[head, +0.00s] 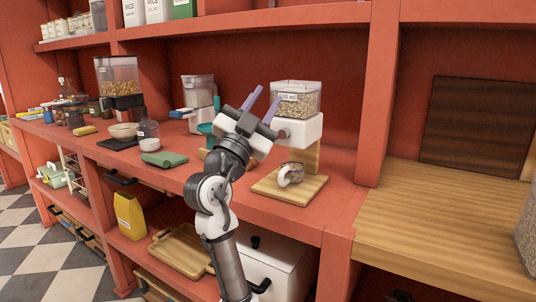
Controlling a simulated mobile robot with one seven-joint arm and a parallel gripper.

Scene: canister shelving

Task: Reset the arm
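My gripper (263,103) is raised above the red counter in the middle of the head view. Its two pale purple fingers stand apart and point up, with nothing visible between them. The arm reaches up from the bottom of the view, and the gripper overlaps the left side of a white dispenser (299,131) behind it. I cannot tell how far apart they are in depth. The dispenser has a clear canister (297,97) of grainy food on top. A glass cup (290,174) stands on a wooden board (312,188) below the dispenser.
More canisters (118,75) (198,90), a white bowl (123,131) and a folded green cloth (164,159) stand left on the counter. An upper shelf (250,20) runs overhead. A dark board (477,125) leans at the right behind a mostly bare wooden top (440,215).

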